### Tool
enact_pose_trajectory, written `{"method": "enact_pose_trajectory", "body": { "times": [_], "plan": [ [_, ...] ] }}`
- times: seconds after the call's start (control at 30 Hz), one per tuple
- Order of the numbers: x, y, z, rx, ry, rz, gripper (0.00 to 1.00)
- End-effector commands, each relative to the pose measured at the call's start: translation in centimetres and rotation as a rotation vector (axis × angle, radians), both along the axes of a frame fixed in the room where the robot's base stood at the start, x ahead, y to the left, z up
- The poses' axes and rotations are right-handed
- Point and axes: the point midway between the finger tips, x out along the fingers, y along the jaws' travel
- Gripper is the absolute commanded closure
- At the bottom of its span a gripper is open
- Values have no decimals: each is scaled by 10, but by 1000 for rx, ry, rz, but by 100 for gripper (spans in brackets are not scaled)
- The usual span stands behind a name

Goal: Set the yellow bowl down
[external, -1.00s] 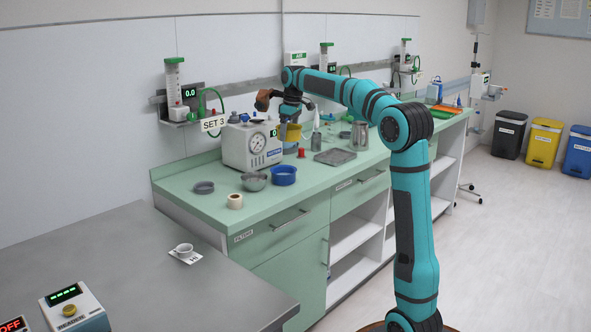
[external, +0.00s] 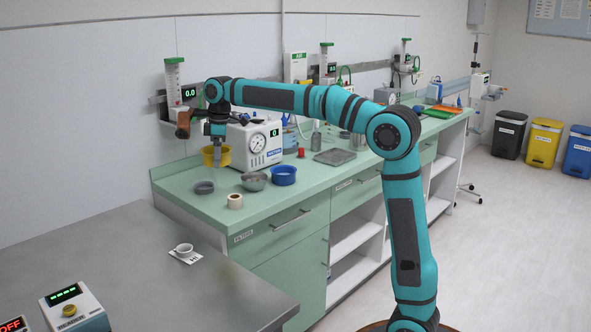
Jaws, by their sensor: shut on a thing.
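The yellow bowl (external: 216,157) is in my gripper (external: 217,146), at the left end of the green counter. My gripper points down and is shut on the bowl, which looks upright. The bowl is in front of the wall and left of the white gauge machine. I cannot tell whether its base touches the counter or hangs just above it.
The green counter (external: 222,217) carries a grey dish (external: 204,188), a metal bowl (external: 254,181), a blue bowl (external: 284,176) and a tape roll (external: 235,201) near the yellow bowl. The white gauge machine (external: 250,143) stands close on the right. A metal tray (external: 334,157) lies farther right.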

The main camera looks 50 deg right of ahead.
Motion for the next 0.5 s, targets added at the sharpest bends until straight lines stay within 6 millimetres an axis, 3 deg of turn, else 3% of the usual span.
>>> {"method": "enact_pose_trajectory", "body": {
  "times": [0.1, 0.5],
  "plan": [
    [-13, 43, 0, 0, 0, 76, 32],
    [-71, 169, 0, 0, 0, 317, 32]
  ]
}}
